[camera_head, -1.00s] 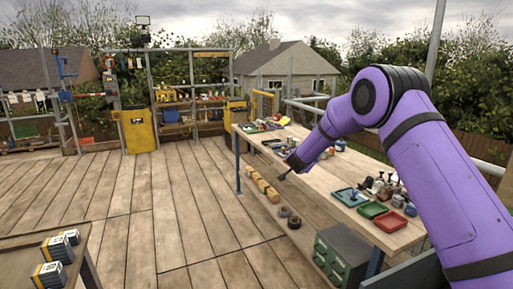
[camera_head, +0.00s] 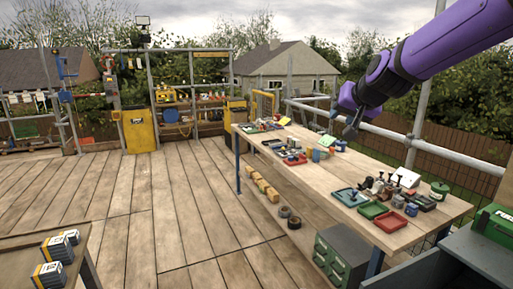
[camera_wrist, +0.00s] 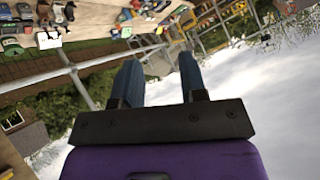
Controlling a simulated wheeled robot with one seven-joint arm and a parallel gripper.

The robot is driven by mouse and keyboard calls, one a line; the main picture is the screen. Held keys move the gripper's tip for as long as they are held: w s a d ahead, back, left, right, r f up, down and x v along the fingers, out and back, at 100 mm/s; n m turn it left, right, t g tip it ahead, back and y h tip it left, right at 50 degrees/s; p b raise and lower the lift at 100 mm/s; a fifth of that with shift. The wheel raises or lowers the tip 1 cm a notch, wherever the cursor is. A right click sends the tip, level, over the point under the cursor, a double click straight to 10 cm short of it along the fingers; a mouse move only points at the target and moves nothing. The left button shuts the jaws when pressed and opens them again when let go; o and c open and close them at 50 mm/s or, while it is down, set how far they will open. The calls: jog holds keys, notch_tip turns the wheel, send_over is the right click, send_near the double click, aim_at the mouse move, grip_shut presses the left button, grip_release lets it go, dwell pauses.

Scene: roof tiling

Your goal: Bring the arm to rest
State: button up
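My gripper (camera_head: 352,126) hangs from the purple arm at the upper right of the head view, above the far side of the long workbench (camera_head: 305,180). In the wrist view my gripper (camera_wrist: 157,82) shows two blue fingers standing well apart with nothing between them, so it is open and empty. It touches nothing that I can see.
The bench holds a blue tray (camera_head: 349,197), a green tray (camera_head: 373,210), a red tray (camera_head: 390,222) and several small tools. A green cabinet (camera_head: 341,258) stands below. A side table (camera_head: 40,240) with boxes is at lower left. The plank floor between is clear.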

jog(key=s+d+f+g+h, duration=0.1)
jog(key=s+d, duration=0.1)
jog(key=s, duration=0.9)
jog(key=s+d+f+n+g, duration=0.1)
jog(key=s+d+f+g, duration=0.1)
jog(key=s, duration=1)
jog(key=s+d+f+n+g+h, duration=0.1)
jog(key=s+d, duration=0.3)
jog(key=s, duration=0.7)
jog(key=shift+s+f+g+h, duration=0.3)
jog(key=shift+g, duration=0.1)
jog(key=shift+d, duration=0.1)
